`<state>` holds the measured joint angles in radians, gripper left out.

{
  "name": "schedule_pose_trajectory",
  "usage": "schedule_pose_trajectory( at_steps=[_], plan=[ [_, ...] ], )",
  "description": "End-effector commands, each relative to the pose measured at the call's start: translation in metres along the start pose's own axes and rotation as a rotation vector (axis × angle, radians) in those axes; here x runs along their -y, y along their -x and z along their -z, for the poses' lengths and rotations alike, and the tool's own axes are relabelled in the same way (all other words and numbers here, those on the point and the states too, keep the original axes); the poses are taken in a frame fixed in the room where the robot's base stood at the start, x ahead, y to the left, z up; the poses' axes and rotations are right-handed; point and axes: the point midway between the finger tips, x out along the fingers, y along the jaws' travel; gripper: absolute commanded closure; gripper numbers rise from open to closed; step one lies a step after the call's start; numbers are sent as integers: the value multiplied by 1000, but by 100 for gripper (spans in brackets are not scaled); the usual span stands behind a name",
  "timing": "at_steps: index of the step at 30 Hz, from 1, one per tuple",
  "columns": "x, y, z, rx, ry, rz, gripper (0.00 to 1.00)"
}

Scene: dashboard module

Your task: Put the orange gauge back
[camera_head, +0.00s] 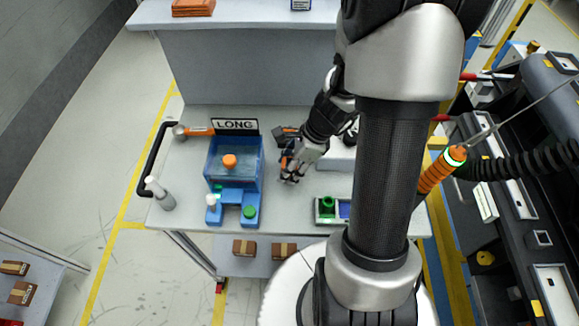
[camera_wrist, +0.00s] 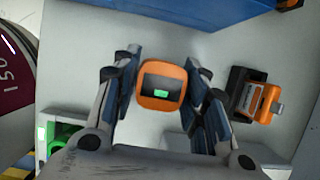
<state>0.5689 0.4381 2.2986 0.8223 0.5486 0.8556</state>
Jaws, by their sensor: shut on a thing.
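The orange gauge (camera_wrist: 162,100) has rounded corners, a dark face and a small green display. In the wrist view it sits between the two fingers of my gripper (camera_wrist: 163,68), which is shut on it. In the head view my gripper (camera_head: 290,176) is over the grey table, right of the blue fixture, and the gauge is mostly hidden by the fingers. A black holder (camera_wrist: 240,92) with an orange and grey device (camera_wrist: 257,102) in it lies to the right in the wrist view. In the head view this holder (camera_head: 285,132) is just behind my gripper.
A small tray with a green part (camera_head: 327,206) is at the front right. An orange-handled hammer (camera_head: 197,131) and a white bottle (camera_head: 160,194) are at the left.

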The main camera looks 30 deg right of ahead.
Motion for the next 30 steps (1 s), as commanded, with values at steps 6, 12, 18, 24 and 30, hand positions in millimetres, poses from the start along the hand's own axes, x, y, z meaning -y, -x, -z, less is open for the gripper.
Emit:
schedule_pose_trajectory(
  at_steps=[6, 12, 18, 24, 30],
  plan=[
    [0, -3, 1, 0, 0, 0, 58],
    [0, -2, 1, 0, 0, 0, 44],
    [0, -2, 1, 0, 0, 0, 40],
    [0, -1, 0, 0, 0, 0, 40],
    [1, 26, -2, 0, 1, 4, 40]
  ],
)
